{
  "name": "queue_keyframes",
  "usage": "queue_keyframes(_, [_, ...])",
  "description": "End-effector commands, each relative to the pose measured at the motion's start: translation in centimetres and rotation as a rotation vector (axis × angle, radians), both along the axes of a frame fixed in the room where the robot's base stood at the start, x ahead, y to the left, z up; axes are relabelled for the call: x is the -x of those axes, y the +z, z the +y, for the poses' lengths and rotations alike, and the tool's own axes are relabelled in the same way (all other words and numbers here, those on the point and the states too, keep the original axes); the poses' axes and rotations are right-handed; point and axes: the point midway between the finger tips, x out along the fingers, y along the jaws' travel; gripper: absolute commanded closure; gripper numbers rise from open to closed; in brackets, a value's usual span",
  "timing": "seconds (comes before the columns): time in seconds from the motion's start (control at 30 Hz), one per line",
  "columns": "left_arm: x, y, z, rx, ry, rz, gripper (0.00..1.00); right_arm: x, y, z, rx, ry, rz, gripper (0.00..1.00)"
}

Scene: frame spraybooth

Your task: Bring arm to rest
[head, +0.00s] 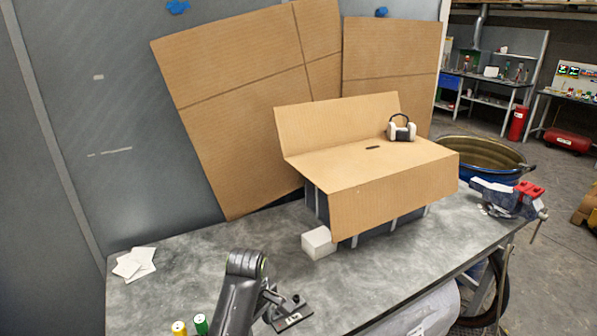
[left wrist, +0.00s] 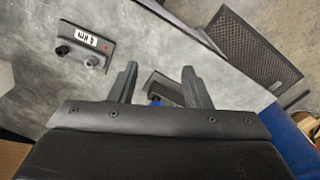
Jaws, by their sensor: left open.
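A dark grey arm (head: 240,285) of mine rises from the bottom edge of the head view, left of centre, and bends at its top; its gripper does not show clearly there. In the left wrist view my left gripper (left wrist: 160,80) is open, its two dark fingers apart. I see nothing held between them. A dark piece with a blue spot (left wrist: 155,98) shows behind the gap, partly hidden. My right gripper is not in view.
A black plate labelled "4 Nm" (head: 290,313) lies beside the arm; it also shows in the left wrist view (left wrist: 87,46). A cardboard-covered box (head: 395,195), white block (head: 318,242) and red-blue vise (head: 512,196) are on the grey bench (head: 215,262). Green (head: 201,324) and yellow (head: 179,328) cylinders stand left.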

Motion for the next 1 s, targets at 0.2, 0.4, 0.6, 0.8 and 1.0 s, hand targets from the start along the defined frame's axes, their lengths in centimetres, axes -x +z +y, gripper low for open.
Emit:
queue_keyframes(0.2, [2.5,-2.8,3.3,0.006,-0.060,-0.031,0.56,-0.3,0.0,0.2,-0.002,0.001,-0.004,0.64])
queue_keyframes(0.4, [7.2,-6.0,8.1,-0.013,-0.166,-0.084,0.56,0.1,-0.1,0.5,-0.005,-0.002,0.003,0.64])
queue_keyframes(0.6, [14.0,-8.0,13.3,-0.075,-0.328,-0.144,0.56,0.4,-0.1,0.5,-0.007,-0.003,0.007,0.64])
queue_keyframes(0.8, [21.3,-7.8,17.4,-0.165,-0.517,-0.187,0.56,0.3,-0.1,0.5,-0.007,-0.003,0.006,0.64])
queue_keyframes(1.0, [26.4,-6.3,19.5,-0.242,-0.679,-0.206,0.56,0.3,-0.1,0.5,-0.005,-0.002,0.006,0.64])
